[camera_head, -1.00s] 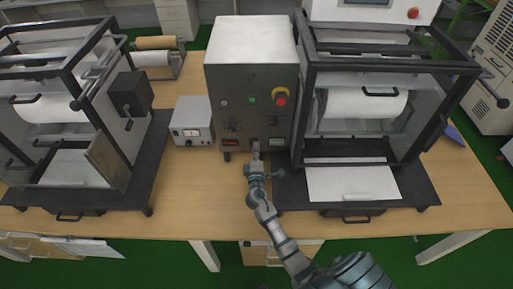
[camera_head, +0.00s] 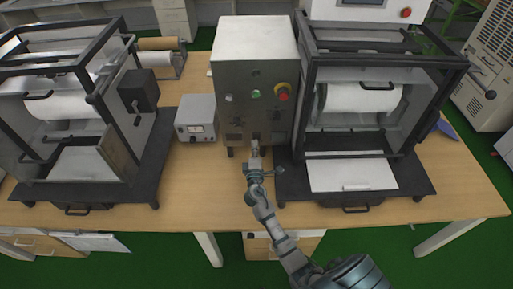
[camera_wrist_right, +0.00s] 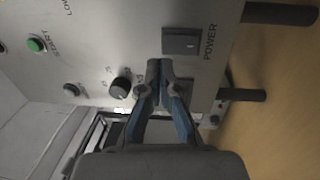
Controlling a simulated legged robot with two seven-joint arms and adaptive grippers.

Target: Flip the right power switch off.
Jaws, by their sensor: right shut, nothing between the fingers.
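The power switch (camera_wrist_right: 180,41) is a dark rocker beside the word POWER on the grey control box. In the head view, my right gripper (camera_head: 255,146) is at the low front of this control box (camera_head: 254,60) and largely covers the switch. In the wrist view, the right gripper (camera_wrist_right: 160,66) has its fingers together and empty, just below the switch in the picture. I cannot tell whether they touch the panel. The small display (camera_head: 233,137) left of the gripper looks dark. My left gripper is out of view.
A small grey meter box (camera_head: 195,118) stands left of the control box. A black-framed machine (camera_head: 365,100) stands close on the right, another (camera_head: 70,120) on the left. A green button (camera_head: 256,93) and a red emergency stop (camera_head: 282,93) are above the gripper. Bare table lies in front.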

